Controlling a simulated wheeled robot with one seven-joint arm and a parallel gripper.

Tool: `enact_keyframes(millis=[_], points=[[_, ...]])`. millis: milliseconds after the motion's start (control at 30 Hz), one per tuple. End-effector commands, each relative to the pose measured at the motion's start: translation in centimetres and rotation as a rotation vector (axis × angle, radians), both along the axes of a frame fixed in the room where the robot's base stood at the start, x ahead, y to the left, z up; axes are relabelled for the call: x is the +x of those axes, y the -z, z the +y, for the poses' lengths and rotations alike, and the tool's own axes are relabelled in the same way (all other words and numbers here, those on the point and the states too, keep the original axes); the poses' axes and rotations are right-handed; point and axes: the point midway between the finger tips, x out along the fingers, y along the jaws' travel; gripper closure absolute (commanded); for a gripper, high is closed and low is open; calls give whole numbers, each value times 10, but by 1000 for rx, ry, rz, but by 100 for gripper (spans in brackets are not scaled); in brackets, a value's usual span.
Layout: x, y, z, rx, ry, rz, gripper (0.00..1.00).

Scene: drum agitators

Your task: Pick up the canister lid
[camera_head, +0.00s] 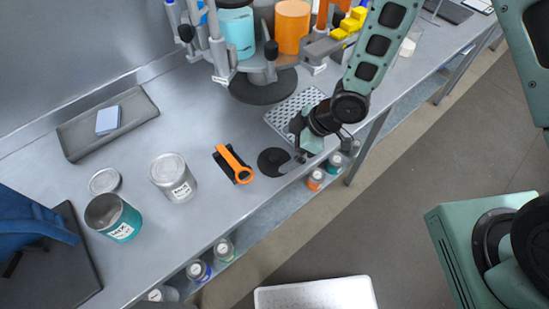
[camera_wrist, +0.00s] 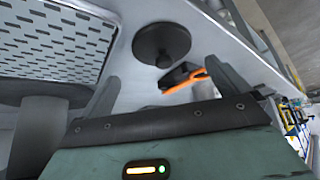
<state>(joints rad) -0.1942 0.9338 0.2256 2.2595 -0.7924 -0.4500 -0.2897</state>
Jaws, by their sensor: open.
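A loose silver lid (camera_head: 104,181) lies flat on the bench, behind the open teal canister (camera_head: 114,218) at left. A silver canister (camera_head: 173,177) stands right of it, its top apparently covered. A dark round disc (camera_head: 272,161) lies near the front edge of the bench. In the wrist view the dark disc (camera_wrist: 160,44) shows a small raised centre. I cannot tell if it is a canister lid. My gripper (camera_head: 303,157) is just right of the disc, far from the silver lid. In the wrist view my gripper (camera_wrist: 155,92) is open, with nothing seen between its fingers.
An orange-handled tool (camera_head: 234,163) lies on a black holder left of the disc. A perforated tray (camera_head: 293,112) is behind my gripper. The agitator stand (camera_head: 262,86) with coloured drums rises at the back. A grey tray (camera_head: 107,122) holds a pale blue block. Small jars stand on a lower shelf.

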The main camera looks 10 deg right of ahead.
Motion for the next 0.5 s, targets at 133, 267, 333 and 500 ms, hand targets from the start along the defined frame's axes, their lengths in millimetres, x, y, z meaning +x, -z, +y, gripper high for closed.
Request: enact_keyframes(millis=[133,267,333,500], points=[[0,5,4,-1,-2,1,0],[-1,11,12,0,-3,3,0],[-1,16,19,-1,-3,3,0],[0,34,32,-2,-1,2,0]])
